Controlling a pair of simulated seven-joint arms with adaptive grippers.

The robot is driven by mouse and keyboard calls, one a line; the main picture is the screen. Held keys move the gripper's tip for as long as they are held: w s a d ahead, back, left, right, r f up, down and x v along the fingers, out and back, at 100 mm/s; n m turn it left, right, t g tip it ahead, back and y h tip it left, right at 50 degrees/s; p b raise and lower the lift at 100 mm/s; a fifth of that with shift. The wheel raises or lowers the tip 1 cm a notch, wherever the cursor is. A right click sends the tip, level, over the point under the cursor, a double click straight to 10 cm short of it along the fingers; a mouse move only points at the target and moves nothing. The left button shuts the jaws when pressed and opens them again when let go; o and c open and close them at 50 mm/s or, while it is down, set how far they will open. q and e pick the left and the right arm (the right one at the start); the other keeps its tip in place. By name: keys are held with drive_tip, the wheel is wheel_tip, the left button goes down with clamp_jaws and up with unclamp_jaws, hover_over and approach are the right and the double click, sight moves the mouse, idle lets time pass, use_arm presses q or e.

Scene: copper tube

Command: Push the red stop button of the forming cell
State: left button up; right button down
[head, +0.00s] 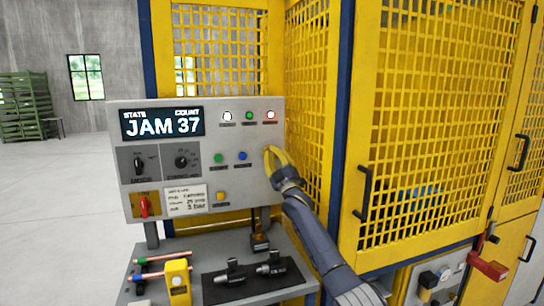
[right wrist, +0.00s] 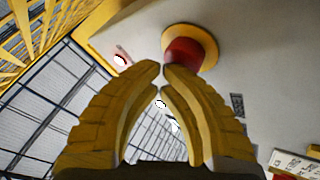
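The red stop button (right wrist: 185,54) sits on a round yellow plate (right wrist: 204,43) on the grey control panel (head: 129,218). It shows in the right wrist view just beyond my fingertips; in the head view my gripper hides it. My right gripper (head: 268,150) is at the right side of the panel, and its yellow fingers also show in the right wrist view (right wrist: 163,69). The fingertips are together with nothing between them, close in front of the button's edge. I cannot tell whether they touch it. My left gripper is not in view.
The panel has a display (head: 162,122) reading JAM 37, knobs, lamps and a red switch (head: 144,206). A yellow mesh cage (head: 430,130) stands close behind and right of my arm. Below, a bench holds a black mat (head: 225,293) with dark fittings and copper tubes (head: 160,259).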

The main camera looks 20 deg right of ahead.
drive_tip(key=shift+w, duration=0.45)
idle(0.4)
drive_tip(key=shift+s+f, duration=0.1)
drive_tip(key=shift+s, duration=0.3)
idle(0.3)
drive_tip(key=s, duration=0.6)
drive_tip(key=shift+d, duration=0.15)
idle(0.5)
idle(2.2)
